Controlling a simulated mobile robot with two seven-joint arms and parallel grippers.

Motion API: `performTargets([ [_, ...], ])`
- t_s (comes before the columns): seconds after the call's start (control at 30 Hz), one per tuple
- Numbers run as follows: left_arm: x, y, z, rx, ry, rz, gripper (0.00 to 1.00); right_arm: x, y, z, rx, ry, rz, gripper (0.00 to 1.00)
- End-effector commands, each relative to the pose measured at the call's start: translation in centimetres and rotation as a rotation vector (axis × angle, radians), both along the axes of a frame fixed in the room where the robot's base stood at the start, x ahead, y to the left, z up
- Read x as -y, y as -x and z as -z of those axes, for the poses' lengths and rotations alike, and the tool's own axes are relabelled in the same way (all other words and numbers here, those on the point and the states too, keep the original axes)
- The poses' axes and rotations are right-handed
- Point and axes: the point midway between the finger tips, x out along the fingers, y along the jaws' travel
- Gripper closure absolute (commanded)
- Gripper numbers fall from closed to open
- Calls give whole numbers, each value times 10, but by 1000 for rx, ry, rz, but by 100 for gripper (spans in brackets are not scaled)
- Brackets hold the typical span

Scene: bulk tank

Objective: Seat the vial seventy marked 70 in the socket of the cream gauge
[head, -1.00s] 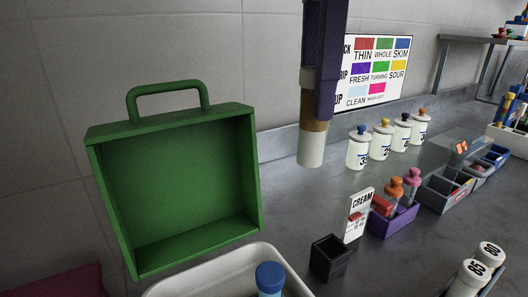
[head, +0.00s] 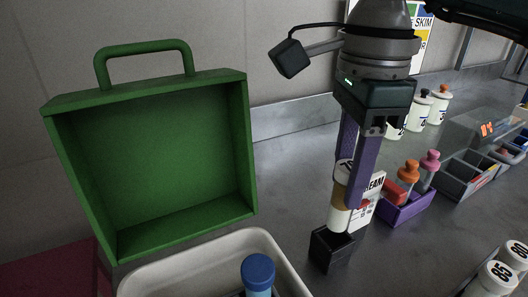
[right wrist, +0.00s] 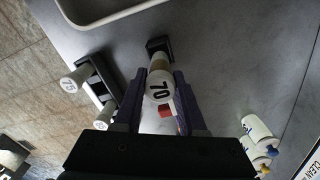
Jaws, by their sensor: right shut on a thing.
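My right gripper (head: 348,196) points down at the counter with its purple fingers shut on the vial marked 70 (head: 340,218). The vial has a white cap, a tan upper band and a pale lower body. The cream gauge is a white card (head: 376,187) with a black square socket (head: 326,252) in front. The socket also shows in the right wrist view (right wrist: 157,44). The vial's lower end is at the socket's mouth; I cannot tell how far inside. My left gripper is not in view.
A purple box (head: 408,208) with orange- and pink-topped vials stands close right of the gauge. A white tray (head: 150,284) and an open green case (head: 150,160) are at left. Vials marked 85 (head: 497,277) and 80 stand in a rack at lower right.

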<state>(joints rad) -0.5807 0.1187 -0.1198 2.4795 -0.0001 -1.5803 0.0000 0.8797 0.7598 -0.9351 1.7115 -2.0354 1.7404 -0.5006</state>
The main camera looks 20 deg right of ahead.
Motion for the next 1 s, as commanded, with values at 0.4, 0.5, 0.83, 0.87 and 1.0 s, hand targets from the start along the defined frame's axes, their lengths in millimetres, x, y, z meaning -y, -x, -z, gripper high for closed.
performTargets([
  [0.4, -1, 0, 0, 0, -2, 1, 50, 0, 0, 44, 0, 0, -1, 100],
  [0.5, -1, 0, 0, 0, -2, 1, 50, 0, 0, 43, 0, 0, -1, 100],
  [0.83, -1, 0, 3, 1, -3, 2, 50, 0, 0, 46, 0, 1, -1, 45],
  [0.87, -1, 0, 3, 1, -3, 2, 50, 0, 0, 46, 0, 1, 0, 42],
  [1.0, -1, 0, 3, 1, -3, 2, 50, 0, 0, 46, 0, 1, 0, 30],
])
